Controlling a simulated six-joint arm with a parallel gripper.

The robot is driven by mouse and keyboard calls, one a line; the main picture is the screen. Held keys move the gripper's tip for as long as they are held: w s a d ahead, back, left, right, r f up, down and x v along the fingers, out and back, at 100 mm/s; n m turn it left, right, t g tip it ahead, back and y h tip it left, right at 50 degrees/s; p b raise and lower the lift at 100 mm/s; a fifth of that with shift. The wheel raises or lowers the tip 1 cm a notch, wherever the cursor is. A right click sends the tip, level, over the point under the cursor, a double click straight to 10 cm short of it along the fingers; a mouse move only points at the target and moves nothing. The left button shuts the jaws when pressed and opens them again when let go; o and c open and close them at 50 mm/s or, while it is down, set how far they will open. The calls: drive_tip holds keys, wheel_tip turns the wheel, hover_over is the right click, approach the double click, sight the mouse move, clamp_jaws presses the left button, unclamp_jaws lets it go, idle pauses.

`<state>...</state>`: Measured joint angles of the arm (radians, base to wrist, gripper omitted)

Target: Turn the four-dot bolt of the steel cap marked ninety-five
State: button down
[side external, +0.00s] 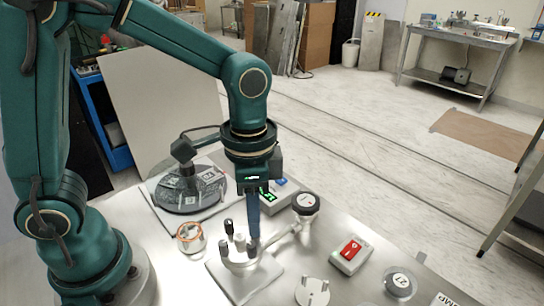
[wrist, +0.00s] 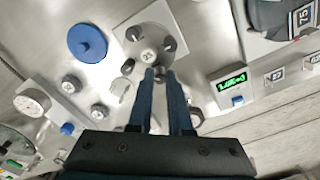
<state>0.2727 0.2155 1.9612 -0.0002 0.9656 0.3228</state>
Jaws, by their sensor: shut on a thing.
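My gripper (side external: 253,238) reaches down to a steel fixture (side external: 243,283) with several short posts, some dark-topped. In the wrist view its two blue fingers (wrist: 160,72) come close together at the lower edge of a round steel cap (wrist: 152,30). They are shut on a small part, apparently a bolt, mostly hidden between the tips. Other bolts show on the cap, including a pale one (wrist: 148,56) and a dark-sided one (wrist: 168,44). I cannot read a ninety-five or count dots on any bolt.
A blue round knob (wrist: 87,43), a dial gauge (wrist: 32,103) and a green-lit display (wrist: 229,84) surround the cap. On the table stand a red-switch box (side external: 351,254), a pinned disc (side external: 312,292), a copper-rimmed glass jar (side external: 190,238) and a black-topped gauge (side external: 306,203).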

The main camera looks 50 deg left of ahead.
drive_tip(key=shift+m, duration=0.6)
drive_tip(key=c, duration=1.1)
unclamp_jaws()
drive_tip(key=shift+r, duration=0.1)
wheel_tip(320, 180, up, 4)
drive_tip(key=shift+f, duration=0.1)
drive_tip(key=shift+r, duration=0.6)
drive_tip(key=shift+o, duration=0.2)
